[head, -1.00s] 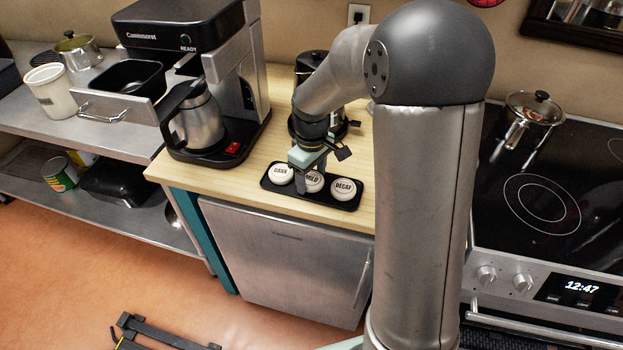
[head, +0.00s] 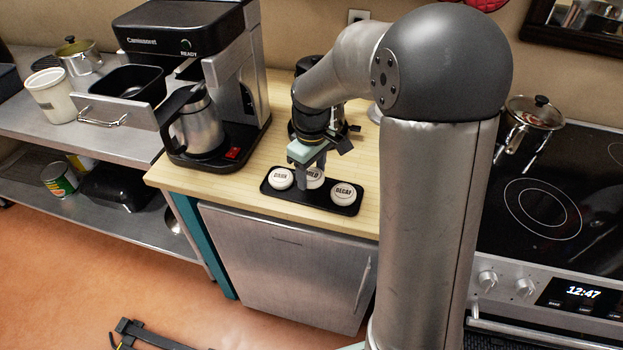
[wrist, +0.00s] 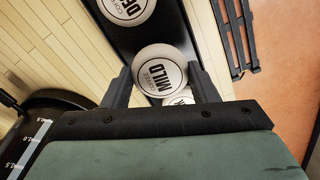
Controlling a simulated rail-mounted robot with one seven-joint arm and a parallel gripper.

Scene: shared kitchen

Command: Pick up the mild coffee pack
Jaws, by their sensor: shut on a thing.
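The mild coffee pack (head: 316,178) is a round white pack with a black MILD label, at the middle of a black tray (head: 318,200) on the wooden counter. My gripper (head: 307,180) is shut on it, and partly hides it in the head view. In the wrist view the mild pack (wrist: 160,72) sits between the two dark fingers (wrist: 160,85). The dark pack (head: 281,178) lies on the tray to its left and the decaf pack (head: 343,192) to its right. I cannot tell whether the mild pack is clear of the tray.
A coffee machine (head: 190,35) with a steel jug (head: 200,125) stands left of the tray. The stove (head: 550,190) with a lidded pot (head: 533,112) is at the right. Bare counter lies right of the tray.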

